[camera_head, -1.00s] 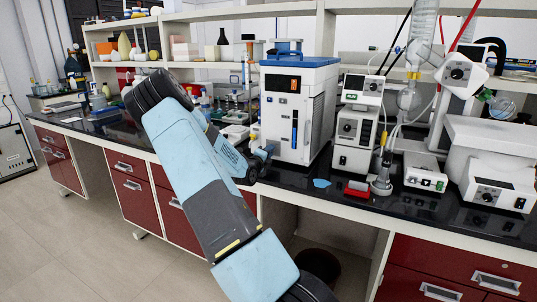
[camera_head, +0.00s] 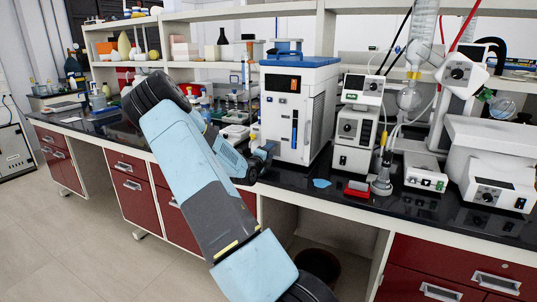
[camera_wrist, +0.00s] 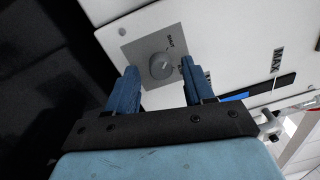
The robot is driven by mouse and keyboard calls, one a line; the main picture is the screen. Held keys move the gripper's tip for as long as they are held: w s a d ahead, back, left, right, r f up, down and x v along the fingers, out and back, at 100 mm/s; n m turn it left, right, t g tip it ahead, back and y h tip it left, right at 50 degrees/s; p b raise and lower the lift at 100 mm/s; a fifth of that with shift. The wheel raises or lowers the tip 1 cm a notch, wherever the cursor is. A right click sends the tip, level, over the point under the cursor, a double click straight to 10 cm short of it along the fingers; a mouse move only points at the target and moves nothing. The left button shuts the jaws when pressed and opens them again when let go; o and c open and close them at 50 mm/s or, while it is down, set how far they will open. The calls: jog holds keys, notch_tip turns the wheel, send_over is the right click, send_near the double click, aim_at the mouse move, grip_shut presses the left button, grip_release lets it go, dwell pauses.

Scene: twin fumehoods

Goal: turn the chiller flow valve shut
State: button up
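The chiller (camera_head: 280,137) is a white box with a blue top, standing on the black bench in the head view. In the wrist view its flow valve is a round grey knob (camera_wrist: 162,66) on a square grey plate (camera_wrist: 133,46). "SHUT" is printed on the plate above the knob; another label is partly hidden by the right finger. My gripper (camera_wrist: 160,70) is open, with its two blue fingers on either side of the knob and gaps between. I cannot tell how deep the fingertips reach. In the head view my gripper (camera_head: 264,154) is at the chiller's lower left.
A "MAX" mark and a blue level strip (camera_wrist: 238,97) are right of the valve plate. White lab instruments (camera_head: 355,130) stand right of the chiller. A red box (camera_head: 357,190) and a blue scrap (camera_head: 321,183) lie on the bench. Bottles and racks crowd the left.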

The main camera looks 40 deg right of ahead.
jog(key=shift+a, duration=0.1)
jog(key=v, duration=1.3)
jog(key=shift+a, duration=0.3)
jog(key=shift+s, duration=0.15)
